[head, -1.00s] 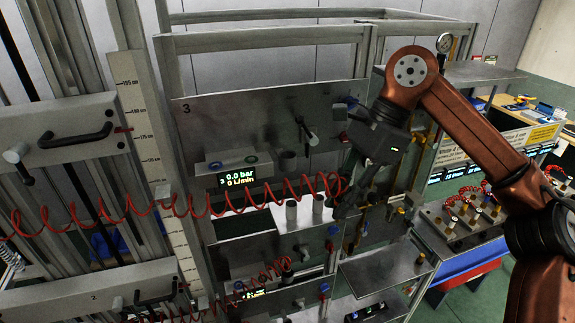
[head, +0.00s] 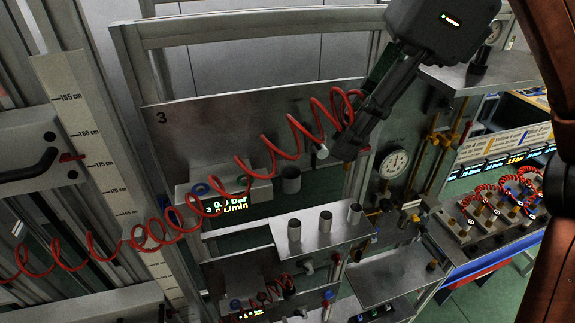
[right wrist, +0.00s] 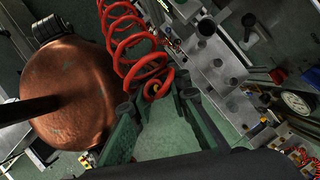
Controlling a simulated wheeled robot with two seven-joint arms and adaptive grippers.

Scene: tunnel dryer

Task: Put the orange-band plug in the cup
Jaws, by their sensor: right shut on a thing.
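My right gripper (head: 350,147) reaches in from the upper right in front of panel 3. It is shut at the end of a red coiled hose (head: 290,140). The plug at the hose end is mostly hidden by the fingers. In the right wrist view the hose (right wrist: 128,35) ends between the fingertips (right wrist: 158,102), with a small yellow-orange patch (right wrist: 182,97) there. A dark grey cup (head: 290,181) stands beside the display on the panel. Grey cups also stand on the shelf below: left (head: 294,230), middle (head: 325,222), right (head: 355,213). The gripper is above and apart from them. My left gripper is out of view.
A lit display (head: 228,205) and a knobbed lever (head: 322,152) are close to the gripper. A round gauge (head: 394,164) and yellow pipes stand to the right. The hose sags across the left side, past a height scale (head: 95,135). The lower right shelf (head: 385,277) is largely bare.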

